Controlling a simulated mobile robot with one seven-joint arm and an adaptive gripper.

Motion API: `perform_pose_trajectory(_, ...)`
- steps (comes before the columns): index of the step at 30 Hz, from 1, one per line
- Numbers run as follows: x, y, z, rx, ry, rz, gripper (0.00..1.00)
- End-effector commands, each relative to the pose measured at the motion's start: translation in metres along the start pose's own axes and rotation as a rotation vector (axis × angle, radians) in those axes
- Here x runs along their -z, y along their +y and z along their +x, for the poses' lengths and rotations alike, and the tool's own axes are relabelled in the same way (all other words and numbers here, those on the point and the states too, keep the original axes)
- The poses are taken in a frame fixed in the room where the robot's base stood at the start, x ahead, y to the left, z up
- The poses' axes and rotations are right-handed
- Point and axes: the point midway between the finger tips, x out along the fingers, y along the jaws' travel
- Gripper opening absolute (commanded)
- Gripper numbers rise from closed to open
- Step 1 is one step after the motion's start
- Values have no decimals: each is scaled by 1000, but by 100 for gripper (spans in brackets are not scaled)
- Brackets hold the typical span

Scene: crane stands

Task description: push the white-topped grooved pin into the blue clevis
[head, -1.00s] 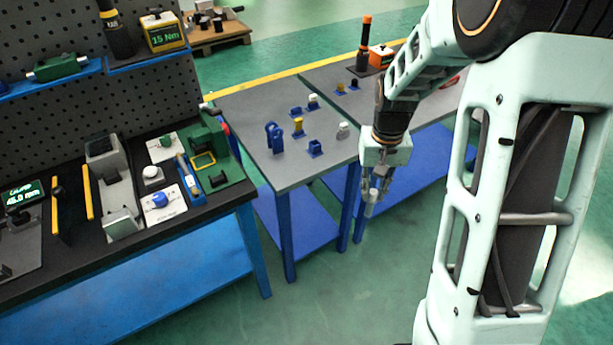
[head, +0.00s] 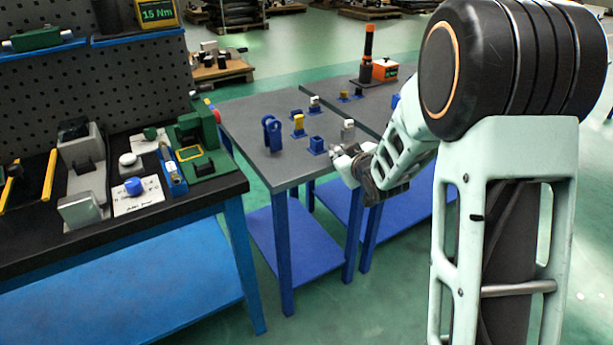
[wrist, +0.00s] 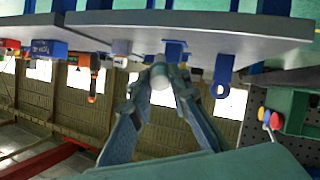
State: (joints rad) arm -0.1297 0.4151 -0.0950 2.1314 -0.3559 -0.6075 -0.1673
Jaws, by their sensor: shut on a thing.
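The blue clevis (head: 272,136) stands upright near the left side of the grey table; its eye shows. In the wrist view, where the table appears upside down, the blue clevis (wrist: 223,72) is right of my gripper. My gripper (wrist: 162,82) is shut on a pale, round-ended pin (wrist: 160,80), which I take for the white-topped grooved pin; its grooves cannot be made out. In the head view my gripper (head: 337,151) is at the table's front right edge, right of the clevis and apart from it. The pin is hard to make out there.
On the grey table (head: 250,112) stand a blue block (head: 316,145), a yellow-topped blue stand (head: 299,122) and a pale-topped stand (head: 314,103). A pale piece (head: 348,127) stands close behind my gripper. A black workbench (head: 215,192) is at left.

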Motion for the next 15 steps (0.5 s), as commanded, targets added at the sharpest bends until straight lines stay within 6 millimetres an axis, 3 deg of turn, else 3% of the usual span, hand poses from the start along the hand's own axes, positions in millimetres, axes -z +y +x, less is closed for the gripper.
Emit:
perform_pose_trajectory(1,-7,-12,10,10,69,-14,0)
perform_pose_trajectory(5,8,-37,15,49,237,-43,0)
perform_pose_trajectory(9,23,-60,12,96,376,-59,0)
perform_pose_trajectory(15,37,-79,4,142,481,-67,0)
